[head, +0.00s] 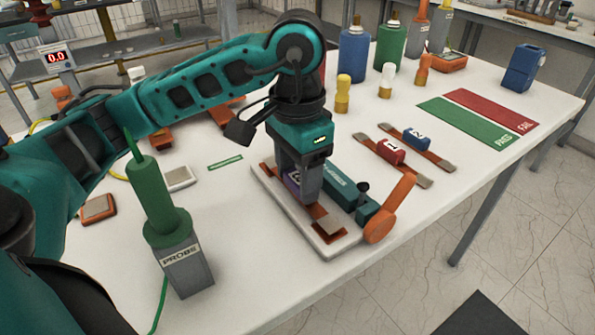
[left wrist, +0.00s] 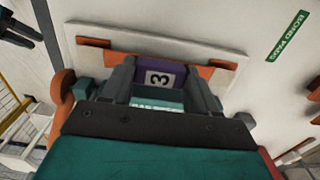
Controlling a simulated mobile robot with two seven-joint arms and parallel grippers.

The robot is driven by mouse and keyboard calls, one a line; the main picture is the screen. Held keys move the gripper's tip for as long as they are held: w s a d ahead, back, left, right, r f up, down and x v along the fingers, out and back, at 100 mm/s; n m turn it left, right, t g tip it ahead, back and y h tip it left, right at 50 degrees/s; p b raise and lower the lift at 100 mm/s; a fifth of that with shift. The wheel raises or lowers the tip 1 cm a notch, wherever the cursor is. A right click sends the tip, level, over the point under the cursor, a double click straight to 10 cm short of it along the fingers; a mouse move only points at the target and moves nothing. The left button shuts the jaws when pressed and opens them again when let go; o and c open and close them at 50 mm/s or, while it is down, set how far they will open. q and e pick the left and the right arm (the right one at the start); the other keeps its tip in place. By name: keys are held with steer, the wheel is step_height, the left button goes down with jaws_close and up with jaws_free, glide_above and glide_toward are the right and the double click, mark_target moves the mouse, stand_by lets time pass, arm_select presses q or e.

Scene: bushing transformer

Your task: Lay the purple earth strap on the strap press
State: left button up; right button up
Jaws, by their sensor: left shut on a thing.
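The purple earth strap (head: 292,184), marked 3, is between the fingers of my left gripper (head: 305,190). The left wrist view shows the strap's purple block (left wrist: 150,73) between both fingers (left wrist: 160,90). The strap press has a white base plate (head: 287,212), a teal body (head: 350,192) and an orange lever (head: 393,210) swung out at the near right end. The strap is over the plate, lined up along it, with its near metal end (head: 329,222) at an orange pad. Whether it touches the pads is hard to tell.
A red strap (head: 391,151) and a blue strap (head: 417,138) lie right of the press. Green and red mats (head: 470,125) lie beyond. The green probe (head: 160,200) stands in its grey holder at the left front. Bottles stand at the back. The front right table is clear.

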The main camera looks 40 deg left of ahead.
steer(key=shift+r, duration=0.15)
arm_select(q)
steer(key=shift+f+b, duration=0.2)
steer(key=shift+b, duration=0.15)
arm_select(e)
steer(key=shift+f, duration=0.5)
arm_select(q)
steer(key=o, duration=1.2)
steer(key=shift+r, duration=0.3)
step_height(320, 180, up, 5)
steer(key=shift+p, duration=0.75)
step_height(320, 180, up, 7)
steer(key=p, duration=0.2)
steer(key=shift+r, duration=0.2)
arm_select(e)
steer(key=shift+s+d+r+h, duration=0.15)
steer(key=shift+s+d+r, duration=0.05)
steer(key=shift+d+r, duration=0.25)
steer(key=shift+s+d+r+h, duration=0.15)
steer(key=shift+d+r, duration=0.15)
steer(key=shift+r, duration=0.15)
